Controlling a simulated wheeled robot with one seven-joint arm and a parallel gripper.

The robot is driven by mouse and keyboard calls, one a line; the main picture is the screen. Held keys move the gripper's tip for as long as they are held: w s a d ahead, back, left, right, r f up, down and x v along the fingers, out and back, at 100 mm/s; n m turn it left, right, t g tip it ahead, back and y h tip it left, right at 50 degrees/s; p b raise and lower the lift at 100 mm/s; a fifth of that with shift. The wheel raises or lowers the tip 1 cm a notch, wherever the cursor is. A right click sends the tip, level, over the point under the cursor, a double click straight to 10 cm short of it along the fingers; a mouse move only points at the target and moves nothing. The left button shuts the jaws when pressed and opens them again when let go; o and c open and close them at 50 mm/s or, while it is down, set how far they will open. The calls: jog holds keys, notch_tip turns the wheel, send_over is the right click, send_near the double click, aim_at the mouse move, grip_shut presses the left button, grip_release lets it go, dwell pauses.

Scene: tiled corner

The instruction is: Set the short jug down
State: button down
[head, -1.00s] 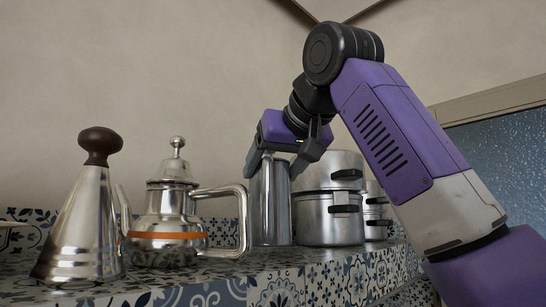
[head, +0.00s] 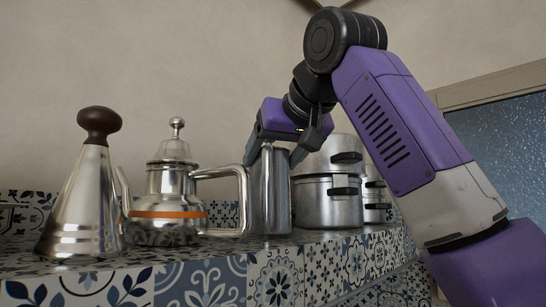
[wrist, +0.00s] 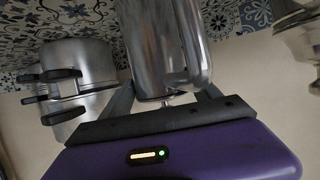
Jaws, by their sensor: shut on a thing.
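The short jug (head: 271,195) is a shiny metal cylinder. It stands upright at the tiled counter (head: 185,278), between the teapot and the stacked pots. Its base looks at or very near the counter top; I cannot tell whether it touches. My gripper (head: 277,150) points down from above and is shut on the jug's upper part, one finger on each side. The wrist view shows the jug (wrist: 146,45) between the fingers, with its handle (wrist: 192,40) on the right.
A metal teapot (head: 168,205) with an orange band stands close on the left, its handle reaching toward the jug. A cone-shaped metal vessel (head: 84,205) with a brown knob is farther left. Stacked pots (head: 328,207) stand just right of the jug.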

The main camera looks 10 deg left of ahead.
jog(key=shift+f, duration=0.15)
jog(key=shift+c, duration=0.3)
grip_release()
jog(key=shift+f, duration=0.1)
